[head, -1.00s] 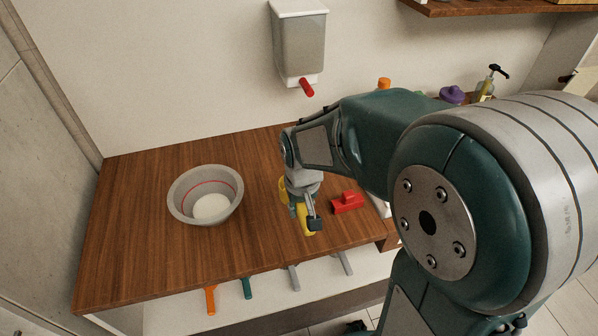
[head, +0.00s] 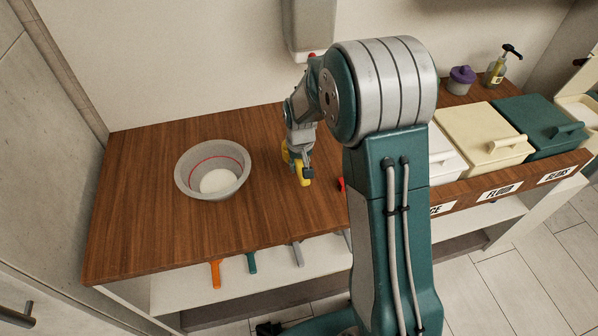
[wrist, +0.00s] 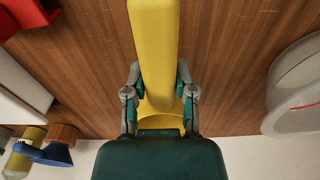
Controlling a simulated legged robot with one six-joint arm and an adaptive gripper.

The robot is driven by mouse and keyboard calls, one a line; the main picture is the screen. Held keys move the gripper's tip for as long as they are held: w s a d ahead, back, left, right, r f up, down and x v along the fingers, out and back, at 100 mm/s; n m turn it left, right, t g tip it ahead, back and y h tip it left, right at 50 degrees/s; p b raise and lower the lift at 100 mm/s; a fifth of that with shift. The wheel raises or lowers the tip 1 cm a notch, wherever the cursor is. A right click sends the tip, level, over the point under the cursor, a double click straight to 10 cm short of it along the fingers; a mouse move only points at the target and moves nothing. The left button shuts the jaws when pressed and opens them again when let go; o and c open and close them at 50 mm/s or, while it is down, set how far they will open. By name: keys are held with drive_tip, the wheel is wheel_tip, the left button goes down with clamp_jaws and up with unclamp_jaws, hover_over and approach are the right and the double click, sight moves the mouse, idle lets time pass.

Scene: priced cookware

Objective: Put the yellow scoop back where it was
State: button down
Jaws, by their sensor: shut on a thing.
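The yellow scoop (head: 302,177) is in my gripper (head: 306,170), over the wooden counter to the right of the bowl. In the wrist view my gripper's two fingers (wrist: 160,85) are closed on both sides of the scoop (wrist: 154,35), which runs up out of the top of the picture. Its full shape is cut off there, and I cannot tell whether it touches the counter. Several handles stick out below the counter's front edge: orange (head: 215,273), teal (head: 251,263) and grey (head: 297,254).
A grey bowl (head: 190,185) with white contents stands on the counter (head: 130,215). Lidded bins, cream (head: 480,128) and teal (head: 535,115), stand at right above labels. A purple-lidded jar (head: 461,80) and pump bottle (head: 497,68) are behind. A red object (wrist: 25,15) lies near my gripper.

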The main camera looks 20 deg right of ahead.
drive_tip(key=shift+w+a+f, duration=0.1)
drive_tip(key=shift+w+f, duration=0.1)
drive_tip(key=shift+f, duration=0.05)
drive_tip(key=shift+w+d+f, duration=0.1)
drive_tip(key=shift+f, duration=0.75)
drive_tip(key=shift+w+d+f, duration=0.1)
drive_tip(key=shift+f, duration=0.7)
drive_tip(key=shift+f, duration=0.1)
drive_tip(key=shift+c, duration=2.2)
unclamp_jaws()
drive_tip(key=shift+a, duration=0.1)
